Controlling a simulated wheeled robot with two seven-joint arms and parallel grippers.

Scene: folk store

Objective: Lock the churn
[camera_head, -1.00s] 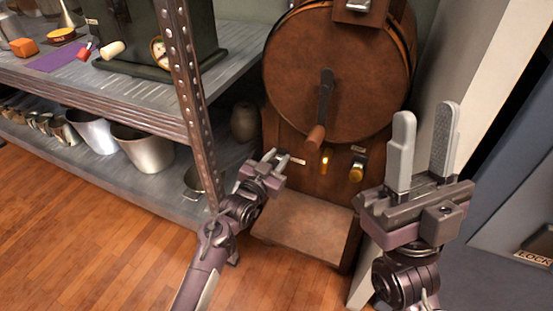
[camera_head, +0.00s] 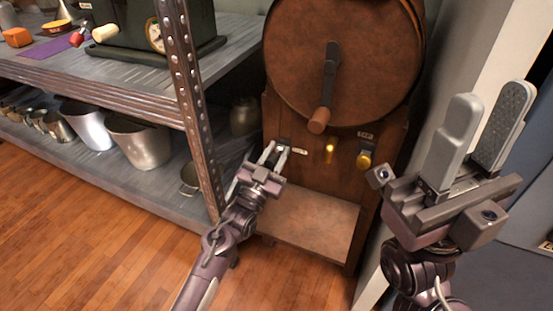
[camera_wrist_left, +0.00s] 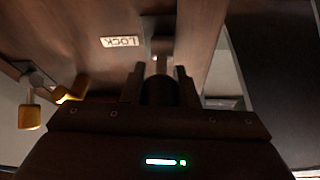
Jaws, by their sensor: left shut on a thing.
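The churn (camera_head: 340,70) is a brown wooden drum with a dark crank (camera_head: 328,85) hanging down its front, on a wooden stand. My left gripper (camera_head: 274,152) is at the left of the stand's front, shut on the lock handle (camera_head: 285,143). In the left wrist view the handle's metal mount (camera_wrist_left: 160,42) shows above the fingers, beside a pale LOCK label (camera_wrist_left: 120,42). The gripped part is dark and mostly hidden between the fingers. My right gripper (camera_head: 486,120) is open and empty, to the right of the churn.
A yellow light or knob (camera_head: 330,151) and a yellow knob (camera_head: 365,159) sit right of the lock. A metal shelf (camera_head: 100,89) with pots and a dark machine stands at left. A pale wall (camera_head: 455,60) rises at right. Wooden floor is open at lower left.

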